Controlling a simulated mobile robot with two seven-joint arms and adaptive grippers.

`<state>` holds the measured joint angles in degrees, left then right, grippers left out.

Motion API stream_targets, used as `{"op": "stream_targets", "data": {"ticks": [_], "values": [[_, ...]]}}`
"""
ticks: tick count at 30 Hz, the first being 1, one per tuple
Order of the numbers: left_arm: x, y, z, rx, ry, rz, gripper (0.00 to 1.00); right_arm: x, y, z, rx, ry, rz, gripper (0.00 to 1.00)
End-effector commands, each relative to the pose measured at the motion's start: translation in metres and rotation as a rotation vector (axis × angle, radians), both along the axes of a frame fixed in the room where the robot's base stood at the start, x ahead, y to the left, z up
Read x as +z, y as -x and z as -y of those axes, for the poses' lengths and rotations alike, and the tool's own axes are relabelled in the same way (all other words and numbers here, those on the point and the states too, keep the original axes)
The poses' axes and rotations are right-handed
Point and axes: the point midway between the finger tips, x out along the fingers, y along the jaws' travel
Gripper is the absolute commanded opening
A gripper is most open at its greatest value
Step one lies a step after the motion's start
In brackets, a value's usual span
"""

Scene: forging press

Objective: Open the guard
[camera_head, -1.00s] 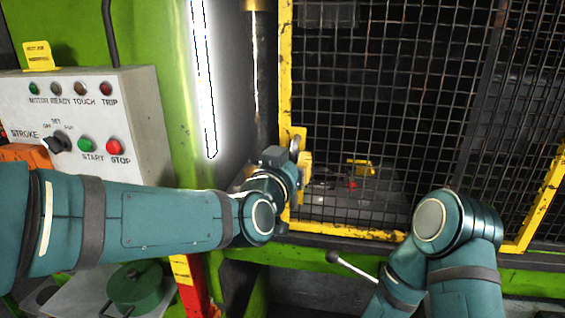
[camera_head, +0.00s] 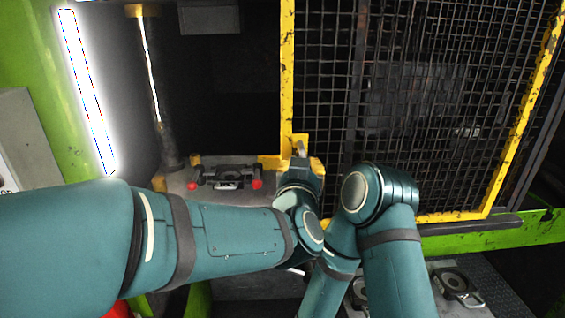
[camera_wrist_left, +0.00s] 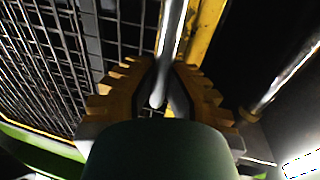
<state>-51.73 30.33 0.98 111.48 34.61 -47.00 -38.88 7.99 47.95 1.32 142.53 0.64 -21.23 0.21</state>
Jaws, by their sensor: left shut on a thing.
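The guard is a black wire mesh panel in a yellow frame (camera_head: 287,75), on the right half of the head view. Its left edge stands apart from the press column, with an open gap between them. My left gripper (camera_head: 301,150) is at the lower part of that edge. In the left wrist view, my left gripper (camera_wrist_left: 162,88) has its jaws closed around a shiny upright handle bar (camera_wrist_left: 172,35) beside the yellow frame. My right arm is bent in front of the guard; its gripper is not in sight.
Through the gap, a die with red knobs (camera_head: 226,178) sits on the press bed (camera_head: 170,182). A metal column (camera_head: 158,95) and a bright light strip (camera_head: 85,90) stand left. The control box (camera_head: 22,140) is at the left edge. A green beam (camera_head: 480,240) runs below the guard.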

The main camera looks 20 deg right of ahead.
Motion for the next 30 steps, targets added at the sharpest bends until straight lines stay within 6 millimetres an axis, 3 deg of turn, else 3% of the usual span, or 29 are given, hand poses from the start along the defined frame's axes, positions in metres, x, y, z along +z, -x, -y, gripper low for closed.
{"op": "stream_targets", "data": {"ticks": [15, 16, 18, 30], "values": [[-0.0030, 0.0035, 0.0075, -0.004, -0.004, -0.005, 0.00, 0.0014, 0.0002, 0.0001, 0.000, 0.000, 0.000, 0.00], [-0.0030, 0.0035, 0.0075, -0.004, -0.004, -0.005, 0.21, 0.0013, 0.0002, 0.0001, 0.000, 0.000, 0.000, 0.00], [-0.0025, 0.0033, 0.0072, -0.003, -0.003, -0.004, 0.43, 0.0014, 0.0002, 0.0002, 0.000, 0.000, 0.000, 0.00], [-0.0003, 0.0077, 0.0038, -0.002, 0.000, -0.001, 0.43, 0.0014, 0.0003, 0.0002, 0.000, 0.000, 0.000, 0.00]]}}
